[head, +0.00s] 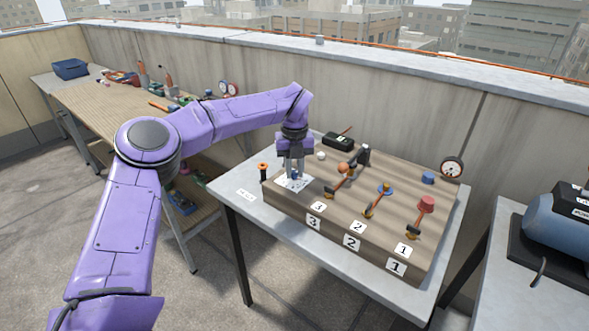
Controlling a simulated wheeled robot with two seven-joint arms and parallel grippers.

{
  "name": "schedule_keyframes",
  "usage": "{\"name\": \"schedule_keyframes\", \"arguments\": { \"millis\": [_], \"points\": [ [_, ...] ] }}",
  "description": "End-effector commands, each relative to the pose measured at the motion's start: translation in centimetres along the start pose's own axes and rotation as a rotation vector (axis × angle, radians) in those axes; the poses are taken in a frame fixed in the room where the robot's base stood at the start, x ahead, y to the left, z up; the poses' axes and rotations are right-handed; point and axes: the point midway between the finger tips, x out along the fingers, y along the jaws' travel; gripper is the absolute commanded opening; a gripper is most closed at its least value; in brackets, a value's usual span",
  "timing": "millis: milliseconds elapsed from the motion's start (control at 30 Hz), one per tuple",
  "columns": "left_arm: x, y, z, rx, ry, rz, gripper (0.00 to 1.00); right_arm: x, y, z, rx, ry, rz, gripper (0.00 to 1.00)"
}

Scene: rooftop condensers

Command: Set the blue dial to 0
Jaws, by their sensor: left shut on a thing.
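The blue dial (295,177) sits on a white plate (284,186) at the left end of the wooden board in the head view. My left gripper (295,170) reaches down onto it from above, with its fingers shut on the dial. The fingers cover most of the dial. The marks on the plate are too small to read, so I cannot tell the dial's setting. My right gripper is not in view.
The wooden board (335,241) bears several levers, including one with a red top (426,204), and a blue knob (428,177). It rests on a grey table (233,189). A gauge (452,167) stands behind. A blue tank (556,221) is at the right.

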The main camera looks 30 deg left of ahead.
Motion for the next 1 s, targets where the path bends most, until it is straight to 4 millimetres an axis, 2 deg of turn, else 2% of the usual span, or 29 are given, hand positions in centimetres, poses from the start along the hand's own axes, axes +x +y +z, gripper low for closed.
{"name": "schedule_keyframes", "arguments": {
  "millis": [67,100,167,433,533,800,900,1000],
  "points": [
    [0.0,0.0,0.0,-0.001,-0.001,0.0,0.0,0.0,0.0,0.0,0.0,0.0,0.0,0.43],
    [0.0,0.0,0.0,-0.001,-0.001,0.0,0.29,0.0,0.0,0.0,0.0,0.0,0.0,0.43],
    [0.0,0.0,0.0,0.0,-0.001,0.0,0.48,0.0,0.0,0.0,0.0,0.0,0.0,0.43],
    [-0.1,0.0,0.0,0.001,0.0,0.0,0.48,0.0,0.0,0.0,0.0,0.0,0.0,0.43],
    [-0.8,-0.1,0.1,0.002,-0.003,-0.001,0.48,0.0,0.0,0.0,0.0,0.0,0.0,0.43],
    [-7.1,-0.1,0.1,-0.001,-0.005,-0.002,0.48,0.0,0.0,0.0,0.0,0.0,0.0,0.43],
    [-9.0,-0.1,0.0,-0.001,-0.003,-0.001,0.48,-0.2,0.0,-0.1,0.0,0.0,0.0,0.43],
    [-10.1,0.0,0.0,0.0,-0.001,0.0,0.48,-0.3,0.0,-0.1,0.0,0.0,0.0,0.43]
  ]
}}
